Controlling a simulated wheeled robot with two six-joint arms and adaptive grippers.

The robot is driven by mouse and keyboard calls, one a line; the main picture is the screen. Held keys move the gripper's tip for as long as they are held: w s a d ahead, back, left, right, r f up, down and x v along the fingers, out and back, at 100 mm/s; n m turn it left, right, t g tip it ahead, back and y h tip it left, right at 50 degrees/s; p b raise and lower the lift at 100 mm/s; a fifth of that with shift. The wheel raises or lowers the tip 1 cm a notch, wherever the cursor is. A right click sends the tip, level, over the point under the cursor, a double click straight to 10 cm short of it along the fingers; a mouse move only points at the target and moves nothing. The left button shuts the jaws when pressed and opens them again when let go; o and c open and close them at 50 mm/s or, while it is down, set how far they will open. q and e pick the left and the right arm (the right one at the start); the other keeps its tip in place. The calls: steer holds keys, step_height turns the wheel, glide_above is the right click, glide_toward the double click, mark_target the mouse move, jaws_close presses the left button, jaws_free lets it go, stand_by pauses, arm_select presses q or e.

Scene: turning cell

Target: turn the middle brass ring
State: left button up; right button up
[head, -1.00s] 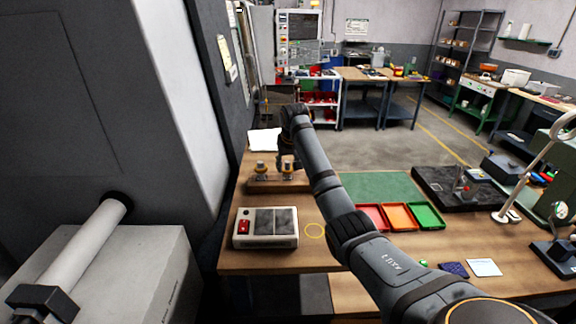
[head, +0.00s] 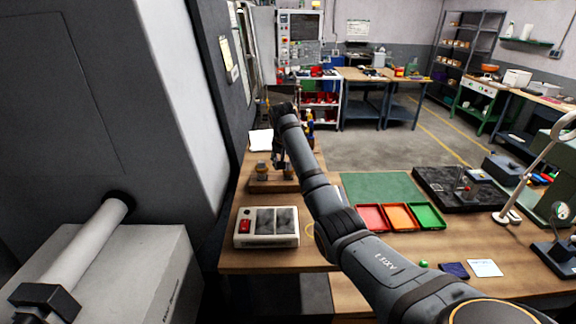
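A wooden block (head: 262,186) on the bench carries small brass rings on posts. The left brass ring (head: 262,170) shows clear of my arm, and another brass ring (head: 288,172) shows at the right. My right gripper (head: 277,164) points down over the middle of the block, between these two. It hides the middle ring, so I cannot tell whether it touches that ring. The fingers are small and dark here, and their opening does not show. My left gripper is not in view.
A control box (head: 266,227) with a red switch sits in front of the block. Red, orange (head: 398,217) and green trays lie right of my arm, before a green mat (head: 375,187). A white sheet (head: 260,140) lies behind the block. A large grey machine stands at the left.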

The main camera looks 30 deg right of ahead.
steer(key=v, duration=0.7)
steer(key=shift+r, duration=0.15)
steer(key=shift+r, duration=0.1)
stand_by(0.3)
